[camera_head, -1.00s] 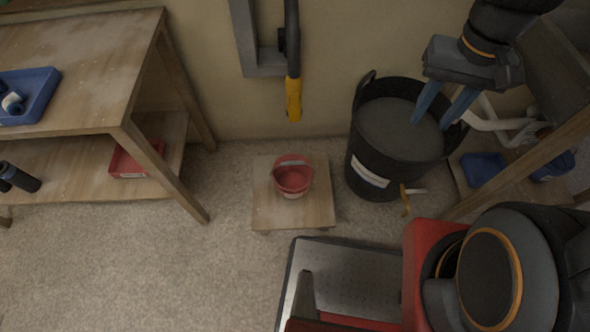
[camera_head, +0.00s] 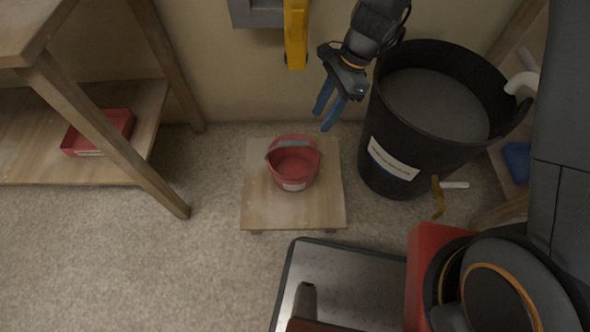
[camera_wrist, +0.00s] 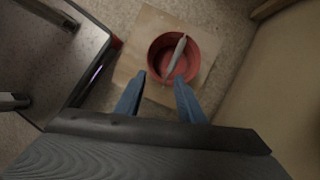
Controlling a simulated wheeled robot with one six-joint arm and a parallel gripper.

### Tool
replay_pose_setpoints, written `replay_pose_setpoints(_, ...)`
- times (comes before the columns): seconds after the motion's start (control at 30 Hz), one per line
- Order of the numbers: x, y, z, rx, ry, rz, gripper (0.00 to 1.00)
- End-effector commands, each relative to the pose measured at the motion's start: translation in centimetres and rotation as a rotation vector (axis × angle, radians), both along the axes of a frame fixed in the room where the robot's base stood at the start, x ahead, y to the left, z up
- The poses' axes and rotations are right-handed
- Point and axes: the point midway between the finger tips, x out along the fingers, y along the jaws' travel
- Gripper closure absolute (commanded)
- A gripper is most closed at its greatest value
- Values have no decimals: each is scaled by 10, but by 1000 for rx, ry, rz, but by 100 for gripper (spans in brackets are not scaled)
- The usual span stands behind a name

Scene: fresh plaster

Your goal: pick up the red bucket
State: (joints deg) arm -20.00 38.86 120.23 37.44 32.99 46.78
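The red bucket (camera_head: 294,163) stands upright on a low wooden stand (camera_head: 258,207) on the floor. Its grey handle crosses over the opening, and a pale label shows on its front. In the wrist view the bucket (camera_wrist: 157,53) lies just beyond my fingertips, with the handle slanting across it. My gripper (camera_head: 326,112) is above and to the right of the bucket in the head view, pointing down. Its two blue fingers are apart with nothing between them, as the wrist view (camera_wrist: 160,82) also shows. The fingers do not appear to touch the bucket.
A large black tub (camera_head: 386,140) of grey material stands right of the stand, near my arm. A wooden table (camera_head: 110,135) with a red tray (camera_head: 122,122) on its lower shelf is at left. A yellow-handled tool (camera_head: 296,35) hangs on the wall. Open floor lies front left.

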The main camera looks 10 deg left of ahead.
Motion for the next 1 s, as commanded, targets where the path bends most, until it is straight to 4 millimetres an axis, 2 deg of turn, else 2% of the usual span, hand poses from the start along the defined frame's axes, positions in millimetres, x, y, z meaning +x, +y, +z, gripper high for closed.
replay_pose_setpoints(0.03, 4, 11, -29, -1, 23, -34, 64)
replay_pose_setpoints(0.1, 7, 25, -54, -5, 55, -96, 64)
replay_pose_setpoints(0.2, 8, 44, -85, -10, 99, -174, 64)
replay_pose_setpoints(0.3, 9, 57, -104, -15, 129, -230, 64)
replay_pose_setpoints(0.77, 0, 77, -145, -19, 154, -274, 64)
replay_pose_setpoints(1.0, -13, 88, -173, -19, 155, -272, 64)
